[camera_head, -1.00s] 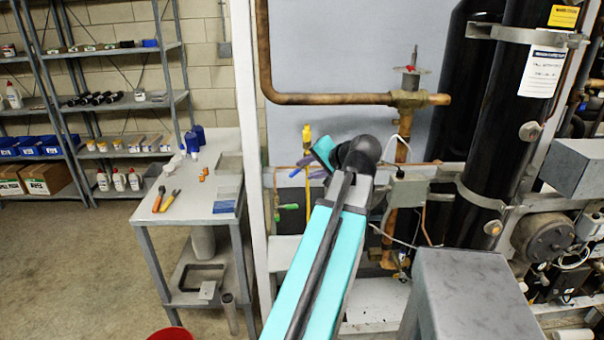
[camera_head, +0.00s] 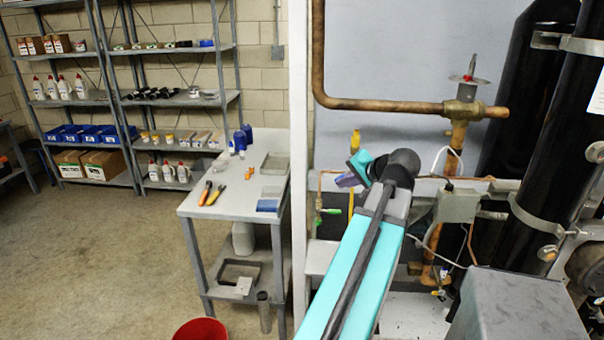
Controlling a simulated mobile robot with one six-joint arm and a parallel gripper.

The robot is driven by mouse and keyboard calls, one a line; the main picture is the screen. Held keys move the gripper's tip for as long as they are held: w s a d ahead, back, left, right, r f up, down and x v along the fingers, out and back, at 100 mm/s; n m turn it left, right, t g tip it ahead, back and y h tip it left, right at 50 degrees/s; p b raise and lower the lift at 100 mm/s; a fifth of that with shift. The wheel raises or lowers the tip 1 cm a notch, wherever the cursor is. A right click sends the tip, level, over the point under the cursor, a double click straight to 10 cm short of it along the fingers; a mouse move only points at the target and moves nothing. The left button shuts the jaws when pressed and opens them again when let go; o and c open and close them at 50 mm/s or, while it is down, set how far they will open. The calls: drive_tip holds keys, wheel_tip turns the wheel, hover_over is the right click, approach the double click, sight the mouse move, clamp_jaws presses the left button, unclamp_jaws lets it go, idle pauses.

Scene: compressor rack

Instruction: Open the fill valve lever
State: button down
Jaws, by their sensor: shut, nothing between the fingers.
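A small valve with a green lever (camera_head: 330,211) sits on thin copper piping, left of my arm. The lever points right, roughly level. A larger brass valve (camera_head: 464,108) with a red handle (camera_head: 469,79) on its stem stands on the thick copper pipe, right of and above my arm's bend. I cannot tell from the picture which of these is the fill valve. My teal and black arm reaches up from the bottom toward the rack and bends at a black joint. My gripper's fingers do not show; the arm hides that area. I see no contact with either valve.
A grey bench (camera_head: 234,200) with orange-handled tools (camera_head: 205,193) stands left of the white post (camera_head: 298,160). A red bucket (camera_head: 201,331) is on the floor. A black cylinder (camera_head: 548,150) and a grey box (camera_head: 520,305) crowd the right. Floor at left is clear.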

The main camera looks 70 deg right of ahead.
drive_tip(key=w+a+f+n+y, duration=0.25)
drive_tip(key=w+a+f, duration=0.25)
drive_tip(key=w+f, duration=0.55)
drive_tip(key=w+a+f+n+y, duration=0.2)
drive_tip(key=w+a+f+y, duration=0.15)
drive_tip(key=w+f, duration=0.75)
drive_tip(key=w+a+f+n+g+y, duration=0.2)
drive_tip(key=w+a+f, duration=0.55)
drive_tip(key=a, duration=0.35)
drive_tip(key=w+a+f+n+g+y, duration=0.1)
drive_tip(key=w+a+f+n+g, duration=0.15)
drive_tip(key=w+a+f, duration=0.6)
drive_tip(key=s+a+f+n+g, duration=0.1)
drive_tip(key=a+f+n+g, duration=0.1)
drive_tip(key=a+f, duration=0.45)
drive_tip(key=s+a+f+n+g+y, duration=0.15)
drive_tip(key=a+f, duration=0.25)
drive_tip(key=a, duration=0.5)
drive_tip(key=s+a+f+n+g, duration=0.1)
drive_tip(key=a+f+n, duration=0.1)
drive_tip(key=a+f, duration=0.45)
drive_tip(key=s+a+f+n+g+h, duration=0.1)
drive_tip(key=s+a+f+n+g, duration=0.1)
drive_tip(key=s+a, duration=0.5)
drive_tip(key=s+a+f+n+g+h, duration=0.2)
drive_tip(key=s+a+f+n, duration=0.3)
drive_tip(key=s+a, duration=0.3)
drive_tip(key=shift+a+f+g, duration=0.5)
drive_tip(key=shift+a+f, duration=0.25)
drive_tip(key=shift+a, duration=0.15)
